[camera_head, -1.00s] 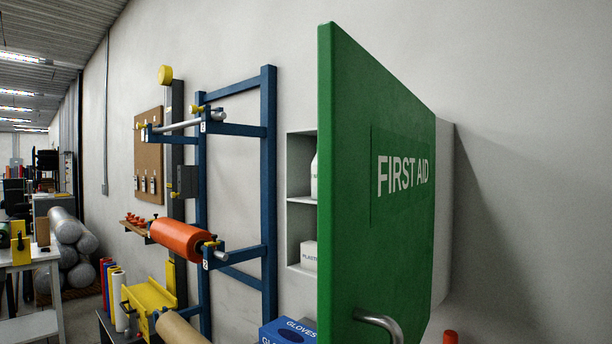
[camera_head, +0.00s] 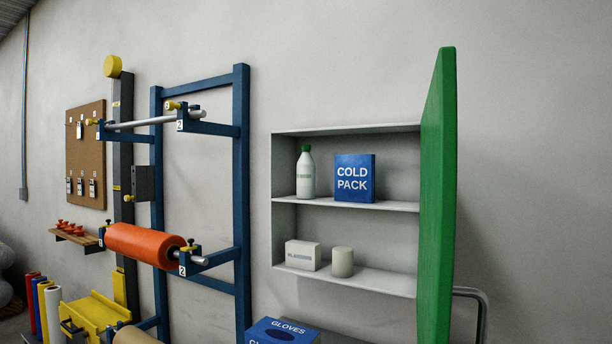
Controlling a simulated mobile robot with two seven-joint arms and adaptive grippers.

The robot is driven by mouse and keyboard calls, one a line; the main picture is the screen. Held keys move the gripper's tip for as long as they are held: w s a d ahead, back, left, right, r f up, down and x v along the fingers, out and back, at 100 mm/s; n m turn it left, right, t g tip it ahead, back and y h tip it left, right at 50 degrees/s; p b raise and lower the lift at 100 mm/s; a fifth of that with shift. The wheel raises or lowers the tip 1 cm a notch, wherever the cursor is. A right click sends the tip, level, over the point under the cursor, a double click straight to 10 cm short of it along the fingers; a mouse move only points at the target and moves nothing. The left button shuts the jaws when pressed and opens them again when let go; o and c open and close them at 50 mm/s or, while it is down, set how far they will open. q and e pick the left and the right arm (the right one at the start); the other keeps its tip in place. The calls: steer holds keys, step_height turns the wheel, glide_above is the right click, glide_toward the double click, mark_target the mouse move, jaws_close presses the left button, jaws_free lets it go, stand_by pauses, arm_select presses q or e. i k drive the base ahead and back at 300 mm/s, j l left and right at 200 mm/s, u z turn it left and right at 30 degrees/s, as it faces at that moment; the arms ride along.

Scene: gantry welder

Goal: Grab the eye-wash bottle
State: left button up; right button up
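A white bottle with a green cap (camera_head: 305,174), which looks like the eye-wash bottle, stands upright at the left end of the upper shelf in the grey wall cabinet (camera_head: 400,205). Its label is too small to read. A blue box marked COLD PACK (camera_head: 355,178) stands to its right on the same shelf. The cabinet's green door (camera_head: 437,200) is open, swung out at the right and seen nearly edge-on. Neither of my grippers shows in this view.
The lower shelf holds a small white box (camera_head: 303,255) and a pale cylinder (camera_head: 342,262). A blue GLOVES box (camera_head: 280,331) sits below the cabinet. To the left is a blue rack (camera_head: 242,200) with an orange roll (camera_head: 146,244). The space before the upper shelf looks clear.

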mark_target(306, 166)
steer(key=i+j, duration=0.15)
steer(key=j, duration=0.25)
steer(key=i+j, duration=0.15)
steer(key=j, duration=0.25)
steer(key=i+j, duration=0.15)
steer(key=j, duration=0.25)
